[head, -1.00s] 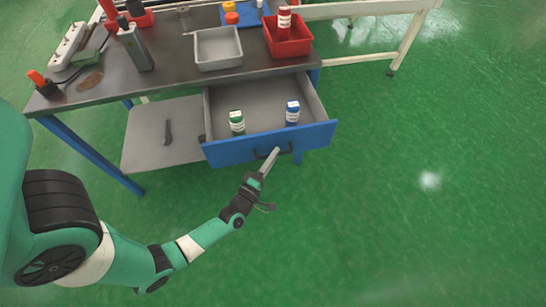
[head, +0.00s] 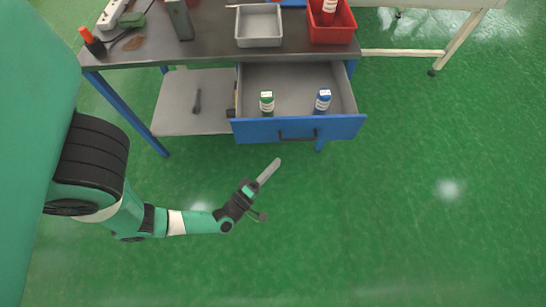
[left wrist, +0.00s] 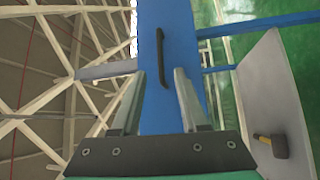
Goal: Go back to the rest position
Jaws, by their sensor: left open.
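My left gripper (head: 272,166) is in front of the open drawer, apart from its handle (head: 298,134). Nothing is in its grasp. In the left wrist view its two fingers (left wrist: 160,85) stand apart, with the blue drawer front (left wrist: 178,30) and the dark handle (left wrist: 157,50) beyond them. The drawer (head: 345,128) is pulled out of the table and holds a green-labelled bottle (head: 267,104) and a blue-labelled bottle (head: 322,102), both upright. My right gripper is in no view.
The table (head: 210,45) bears a grey tray (head: 258,42) and a red bin (head: 343,32). A lower shelf (head: 175,115) holds a dark tool (head: 197,101), also in the left wrist view (left wrist: 271,146). The green floor (head: 400,220) is clear at the front and right.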

